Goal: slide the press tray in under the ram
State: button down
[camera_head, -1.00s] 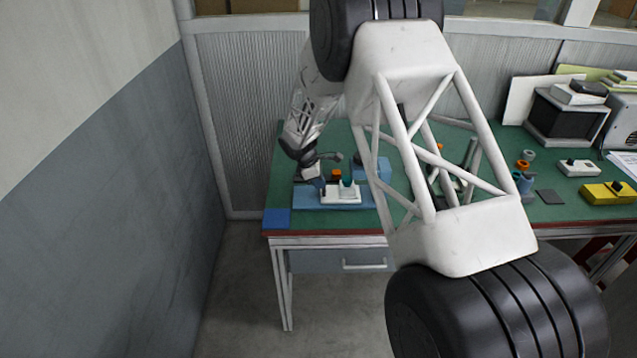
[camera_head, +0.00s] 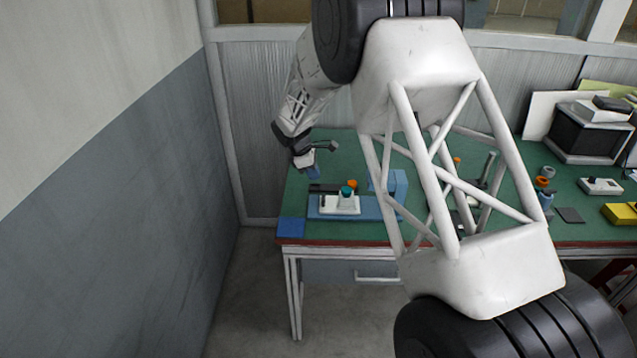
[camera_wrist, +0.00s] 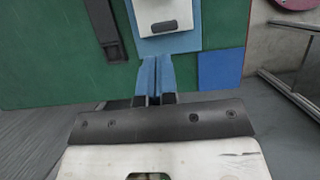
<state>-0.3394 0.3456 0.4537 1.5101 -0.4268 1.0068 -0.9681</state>
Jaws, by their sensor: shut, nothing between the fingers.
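The white press tray (camera_head: 340,207) lies on the blue press base (camera_head: 374,214), toward its left part, with a teal piece (camera_head: 347,191) on it. The blue press frame (camera_head: 397,187) stands to the right of the tray, partly hidden by my arm; I cannot make out the ram. My gripper (camera_head: 313,172) is shut and empty, above and to the left of the tray, apart from it. In the wrist view, its blue fingertips (camera_wrist: 155,68) are together, and the tray end with a dark slot (camera_wrist: 164,27) shows beyond them.
A blue square (camera_head: 290,228) marks the bench's front left corner. A dark bar (camera_head: 322,188) and an orange piece (camera_head: 352,184) are behind the tray. Small parts and a yellow block (camera_head: 622,214) sit to the right. Green bench top is clear at the back left.

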jog(key=shift+a+r, duration=0.3)
jog(key=shift+r, duration=0.35)
jog(key=a, duration=0.6)
jog(key=shift+a, duration=0.3)
jog(key=shift+s, duration=0.1)
jog(key=shift+f, duration=0.15)
jog(key=x, duration=1)
jog(key=shift+d, duration=2)
